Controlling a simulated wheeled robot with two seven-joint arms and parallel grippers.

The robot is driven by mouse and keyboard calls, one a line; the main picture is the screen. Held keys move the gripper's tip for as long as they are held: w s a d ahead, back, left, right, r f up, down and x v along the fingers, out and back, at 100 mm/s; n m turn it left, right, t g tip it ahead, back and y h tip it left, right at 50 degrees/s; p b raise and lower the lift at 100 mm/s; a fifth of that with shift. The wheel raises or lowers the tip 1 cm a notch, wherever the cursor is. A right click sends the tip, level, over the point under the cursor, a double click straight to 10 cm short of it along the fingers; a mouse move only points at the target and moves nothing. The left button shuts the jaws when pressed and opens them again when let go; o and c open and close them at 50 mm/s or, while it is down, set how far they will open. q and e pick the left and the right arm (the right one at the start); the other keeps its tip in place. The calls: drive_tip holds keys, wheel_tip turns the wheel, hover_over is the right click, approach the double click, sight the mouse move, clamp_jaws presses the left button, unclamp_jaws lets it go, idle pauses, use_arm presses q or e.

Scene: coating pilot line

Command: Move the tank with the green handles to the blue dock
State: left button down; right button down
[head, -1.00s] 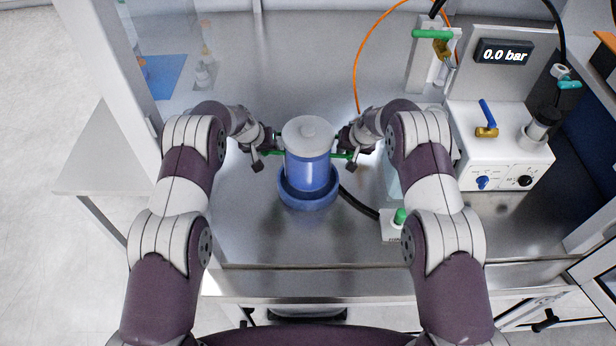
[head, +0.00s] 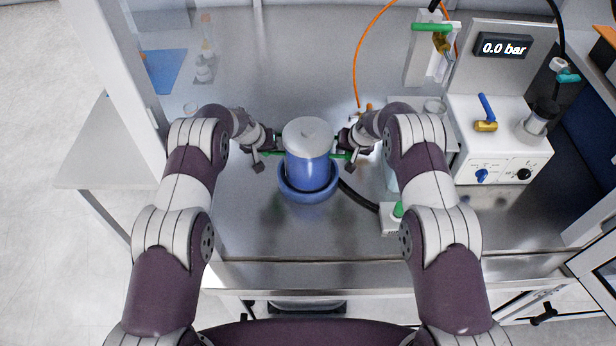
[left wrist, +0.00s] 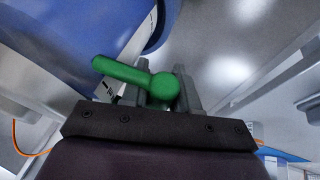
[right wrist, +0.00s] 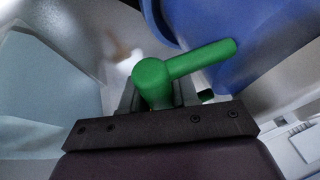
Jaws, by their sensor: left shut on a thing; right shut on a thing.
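The blue tank (head: 308,172) with a grey lid stands upright at the middle of the bench, between my two grippers. Its lower end is within the rim of the round blue dock (head: 308,197); whether it rests on the dock floor cannot be seen. My left gripper (head: 268,152) is shut on the left green handle, which shows close up in the left wrist view (left wrist: 125,75). My right gripper (head: 349,154) is shut on the right green handle, which shows in the right wrist view (right wrist: 195,65).
A white control unit (head: 490,150) with knobs and a 0.0 bar display (head: 503,48) stands at the right. A small white box with a green button (head: 393,218) and a black cable lie right of the dock.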

use_arm(q)
drive_tip(key=c, duration=1)
unclamp_jaws()
drive_tip(key=shift+c, duration=0.2)
use_arm(e)
drive_tip(key=c, duration=1)
unclamp_jaws()
drive_tip(key=shift+d+f, duration=0.1)
drive_tip(key=shift+c, duration=0.2)
use_arm(q)
drive_tip(key=shift+o, duration=1)
use_arm(e)
drive_tip(key=shift+o, duration=1)
use_arm(q)
drive_tip(key=shift+s+r, duration=0.1)
drive_tip(key=shift+s, duration=0.1)
use_arm(e)
drive_tip(key=shift+s+r, duration=0.2)
